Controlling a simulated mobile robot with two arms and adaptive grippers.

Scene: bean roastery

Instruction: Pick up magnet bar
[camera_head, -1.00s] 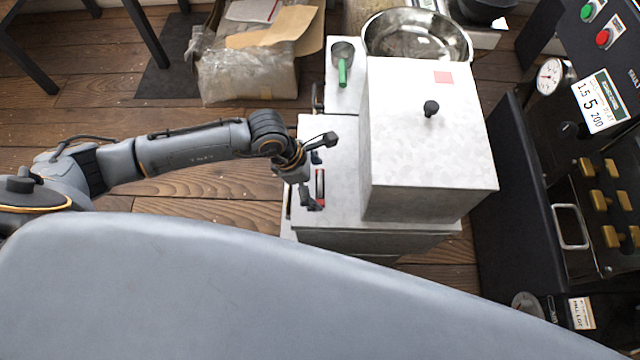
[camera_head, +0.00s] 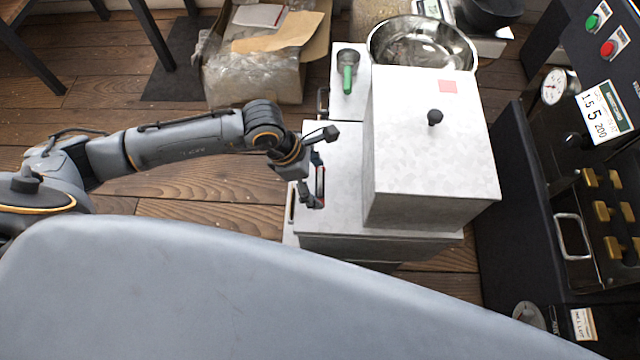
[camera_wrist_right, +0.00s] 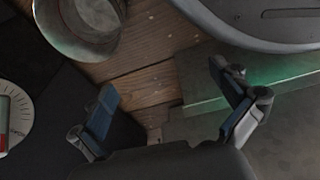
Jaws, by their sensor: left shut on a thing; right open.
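The magnet bar (camera_head: 321,181) is a small bar with a red face, upright in the picture, over the pale top on the left of the big metal box. My left gripper (camera_head: 316,181) is shut on it from the left, with one finger near its far end and one near its near end. The fingers partly cover the bar, and I cannot tell whether it touches the top. My right gripper (camera_wrist_right: 162,82) is open and empty in the right wrist view, above floorboards.
A tall metal box with a black knob (camera_head: 434,117) stands right of the left gripper. A green-handled scoop (camera_head: 347,80) and a steel bowl (camera_head: 420,38) lie behind. A dark machine (camera_head: 540,230) stands right. Floor left of the pale top is open.

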